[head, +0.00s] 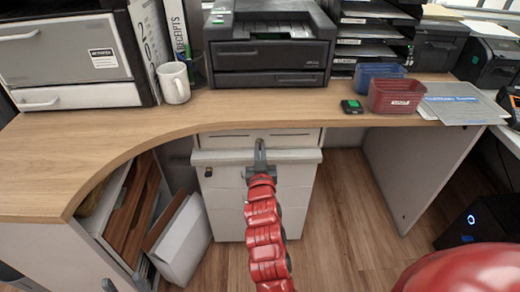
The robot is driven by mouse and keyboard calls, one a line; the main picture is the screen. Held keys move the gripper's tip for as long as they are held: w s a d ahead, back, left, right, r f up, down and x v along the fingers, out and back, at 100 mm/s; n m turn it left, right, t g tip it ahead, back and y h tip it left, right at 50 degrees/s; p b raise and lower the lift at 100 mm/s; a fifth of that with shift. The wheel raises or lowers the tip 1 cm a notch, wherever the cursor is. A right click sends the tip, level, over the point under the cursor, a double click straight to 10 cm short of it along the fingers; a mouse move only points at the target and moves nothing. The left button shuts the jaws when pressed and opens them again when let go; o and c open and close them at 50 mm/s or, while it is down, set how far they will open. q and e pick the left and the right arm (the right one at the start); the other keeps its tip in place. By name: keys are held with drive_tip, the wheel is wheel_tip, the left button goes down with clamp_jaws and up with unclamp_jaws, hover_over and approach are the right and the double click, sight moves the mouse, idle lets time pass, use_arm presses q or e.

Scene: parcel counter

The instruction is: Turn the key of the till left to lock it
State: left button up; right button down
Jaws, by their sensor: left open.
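The till drawer (302,137) appears to be the white unit under the counter's front edge, and it looks shut. My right gripper (260,152) is in front of it, its narrow grey fingers seen end-on against the drawer's middle. I cannot tell whether they are open or shut on something. No key shows; that part of the drawer front is hidden behind the fingers. My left gripper (108,285) barely shows as a dark tip at the bottom left edge, open and away from the till.
The wooden counter (110,125) carries a printer (270,50), a white mug (174,84), blue (380,72) and red (397,96) trays and a small green-screened device (352,106). A white cabinet (290,185) stands below the drawer. The floor (350,200) to its right is clear.

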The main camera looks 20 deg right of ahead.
drive_tip(key=n+p, duration=0.3)
drive_tip(key=n, duration=0.8)
drive_tip(key=shift+a+f, duration=0.1)
idle(0.5)
drive_tip(key=c, duration=1)
unclamp_jaws()
drive_tip(key=shift+c, duration=0.2)
drive_tip(key=shift+s+p, duration=0.1)
drive_tip(key=shift+p, duration=0.2)
drive_tip(key=v, duration=1.7)
drive_tip(key=shift+p, duration=0.3)
drive_tip(key=shift+s, duration=0.1)
